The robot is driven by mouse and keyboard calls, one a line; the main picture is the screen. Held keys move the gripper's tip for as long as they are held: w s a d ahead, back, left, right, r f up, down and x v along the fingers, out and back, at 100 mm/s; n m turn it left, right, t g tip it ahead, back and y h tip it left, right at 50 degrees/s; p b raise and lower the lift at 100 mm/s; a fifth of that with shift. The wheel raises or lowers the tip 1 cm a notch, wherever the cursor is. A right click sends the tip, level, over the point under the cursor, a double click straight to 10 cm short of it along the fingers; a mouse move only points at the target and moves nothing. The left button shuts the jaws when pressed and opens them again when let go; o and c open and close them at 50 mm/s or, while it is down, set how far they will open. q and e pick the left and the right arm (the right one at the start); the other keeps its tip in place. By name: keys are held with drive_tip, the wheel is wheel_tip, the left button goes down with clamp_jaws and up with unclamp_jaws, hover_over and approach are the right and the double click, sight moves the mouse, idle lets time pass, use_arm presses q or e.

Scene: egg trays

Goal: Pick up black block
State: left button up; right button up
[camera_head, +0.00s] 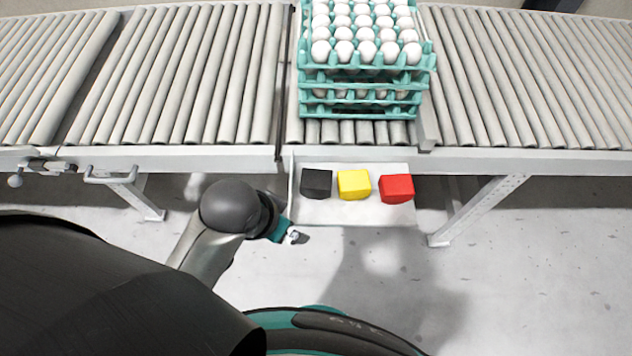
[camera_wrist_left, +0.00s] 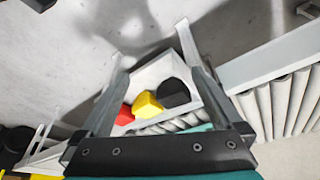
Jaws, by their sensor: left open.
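The black block (camera_head: 316,183) sits at the left end of a small white shelf (camera_head: 350,211) on the front of the conveyor. A yellow block (camera_head: 354,184) and a red block (camera_head: 396,188) stand to its right. My left gripper (camera_head: 292,237) is just in front and to the left of the shelf, apart from the blocks. In the left wrist view its two fingers (camera_wrist_left: 160,70) are spread and empty. The black block (camera_wrist_left: 173,93) shows there near the right finger, with the yellow block (camera_wrist_left: 147,105) and red block (camera_wrist_left: 124,115) beside it. My right gripper is not seen.
Stacked teal egg trays (camera_head: 362,84) with white eggs stand on the roller conveyor (camera_head: 200,75) behind the shelf. The shelf has a raised left wall (camera_head: 291,190). Metal legs (camera_head: 478,210) support the conveyor. The floor in front is clear.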

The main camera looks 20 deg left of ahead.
use_arm(q)
drive_tip(key=w+d+r+m+h, duration=0.1)
drive_tip(key=w+d+r+m, duration=0.2)
drive_tip(key=w+d+m, duration=0.15)
wheel_tip(320, 180, up, 3)
drive_tip(key=m+g+y, duration=0.2)
drive_tip(key=m+g, duration=0.1)
drive_tip(key=m, duration=0.5)
hover_over(316, 179)
drive_tip(key=f+b, duration=0.1)
drive_tip(key=f, duration=0.4)
drive_tip(key=f+b, duration=0.1)
drive_tip(key=f, duration=0.4)
drive_tip(key=shift+s+a+b, duration=0.15)
drive_tip(key=shift+a+b, duration=0.05)
drive_tip(key=shift+b, duration=0.1)
drive_tip(key=f+b, duration=0.1)
drive_tip(key=f, duration=0.4)
drive_tip(key=shift+w+d+b, duration=0.2)
drive_tip(key=shift+b, duration=0.2)
use_arm(e)
drive_tip(key=f, duration=0.4)
drive_tip(key=shift+w+d+f, duration=0.2)
drive_tip(key=shift+d, duration=0.2)
use_arm(q)
clamp_jaws()
